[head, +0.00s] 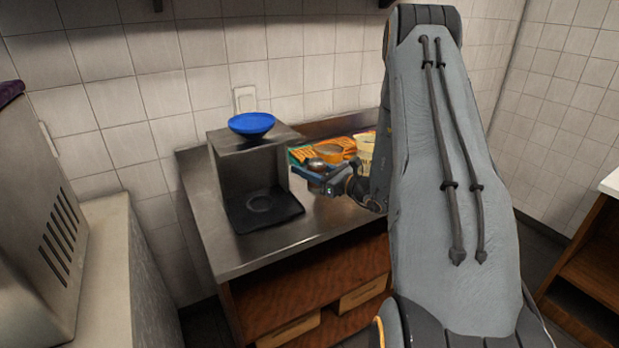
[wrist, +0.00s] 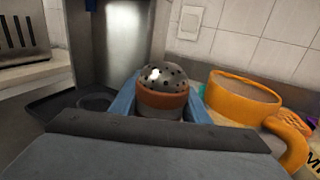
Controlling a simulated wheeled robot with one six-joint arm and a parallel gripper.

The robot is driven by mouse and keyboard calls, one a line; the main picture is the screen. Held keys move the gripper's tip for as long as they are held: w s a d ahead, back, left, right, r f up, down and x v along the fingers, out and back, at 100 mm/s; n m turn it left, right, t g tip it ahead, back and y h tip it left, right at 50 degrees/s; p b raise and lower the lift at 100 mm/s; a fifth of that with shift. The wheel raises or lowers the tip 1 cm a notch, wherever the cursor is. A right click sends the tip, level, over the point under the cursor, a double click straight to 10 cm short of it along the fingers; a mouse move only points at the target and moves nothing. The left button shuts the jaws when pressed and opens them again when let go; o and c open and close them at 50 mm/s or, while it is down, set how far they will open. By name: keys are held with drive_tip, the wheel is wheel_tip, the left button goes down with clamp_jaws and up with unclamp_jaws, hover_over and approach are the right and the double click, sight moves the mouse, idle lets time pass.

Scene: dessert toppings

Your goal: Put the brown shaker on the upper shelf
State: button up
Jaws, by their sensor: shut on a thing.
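The brown shaker, with a dark perforated metal dome and a brown band, shows in the wrist view (wrist: 163,97) between the two blue fingers of my gripper (wrist: 160,112). The gripper is shut on it, and the shaker looks upright. Its lower part is hidden by the gripper body. In the head view the shaker's dark dome (head: 316,164) shows small above the blue fingers, over the counter, right of the metal stand (head: 228,165). Along the top edge of the head view, part of a dark wall shelf (head: 200,10) shows.
A blue bowl (head: 252,123) sits on top of the metal stand, which has a black tray (head: 285,207) at its base. An orange mug (wrist: 228,100) stands close right of the shaker, with colourful packages (head: 300,154) behind. The steel counter (head: 240,256) is clear in front.

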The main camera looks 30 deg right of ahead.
drive_tip(key=shift+f+p, duration=0.65)
drive_tip(key=shift+f, duration=1.5)
drive_tip(key=shift+f, duration=0.1)
drive_tip(key=o, duration=0.8)
drive_tip(key=shift+f, duration=0.15)
drive_tip(key=shift+c, duration=0.2)
drive_tip(key=o, duration=0.4)
drive_tip(key=shift+o, duration=0.2)
